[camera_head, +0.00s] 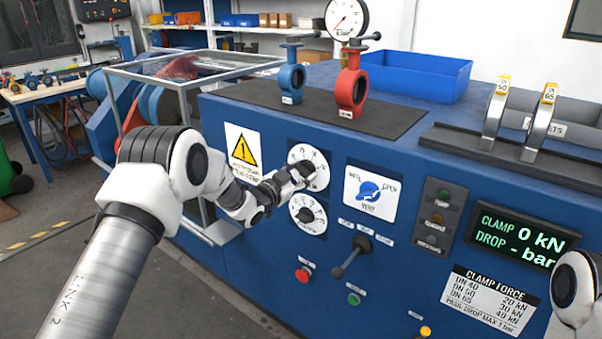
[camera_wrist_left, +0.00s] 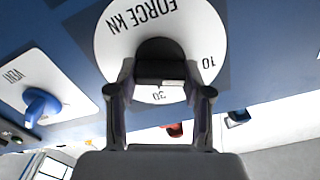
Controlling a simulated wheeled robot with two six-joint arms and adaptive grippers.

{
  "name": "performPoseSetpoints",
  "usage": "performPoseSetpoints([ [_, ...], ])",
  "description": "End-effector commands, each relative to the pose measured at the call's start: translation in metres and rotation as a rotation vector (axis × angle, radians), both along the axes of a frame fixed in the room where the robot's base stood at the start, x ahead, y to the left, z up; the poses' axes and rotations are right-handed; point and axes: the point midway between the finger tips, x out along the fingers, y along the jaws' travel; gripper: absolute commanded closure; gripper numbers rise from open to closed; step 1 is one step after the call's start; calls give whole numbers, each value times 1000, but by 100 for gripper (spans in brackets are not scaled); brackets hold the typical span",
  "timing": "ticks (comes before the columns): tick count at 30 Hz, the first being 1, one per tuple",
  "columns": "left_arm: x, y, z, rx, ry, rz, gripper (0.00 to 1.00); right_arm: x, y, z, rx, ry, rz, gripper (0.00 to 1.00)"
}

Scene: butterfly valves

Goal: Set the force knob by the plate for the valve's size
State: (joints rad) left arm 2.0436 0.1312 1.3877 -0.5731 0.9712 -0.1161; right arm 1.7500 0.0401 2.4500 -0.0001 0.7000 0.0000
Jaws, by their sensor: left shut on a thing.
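My left gripper (camera_head: 286,181) reaches the upper white dial (camera_head: 318,160) on the blue bench front. In the left wrist view its fingers (camera_wrist_left: 160,92) are shut on the black force knob (camera_wrist_left: 160,52), one on each side. The clamp force plate (camera_head: 489,301) lists DN 40 20 kN, DN 50 30 kN, DN 65 40 kN. A blue valve (camera_head: 291,79) and a red valve (camera_head: 352,88) stand on the dark mat; their tags are too small to read. My right gripper is out of view.
The display (camera_head: 520,240) reads CLAMP 0 kN, DROP - bar. A second dial (camera_head: 308,214) sits just below. A blue vent knob (camera_head: 370,191), a black lever (camera_head: 352,257) and a red button (camera_head: 303,275) are nearby. A wire-frame guard (camera_head: 180,75) stands left.

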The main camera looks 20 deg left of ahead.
Motion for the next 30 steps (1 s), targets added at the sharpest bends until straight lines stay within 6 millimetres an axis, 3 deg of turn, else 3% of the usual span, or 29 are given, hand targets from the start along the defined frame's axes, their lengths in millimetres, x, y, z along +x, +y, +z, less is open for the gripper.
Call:
performPoseSetpoints([
  [11,0,-1,-2,134,-52,0,85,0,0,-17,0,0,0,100],
  [30,-1,-2,-4,606,-223,-1,85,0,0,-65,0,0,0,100],
])
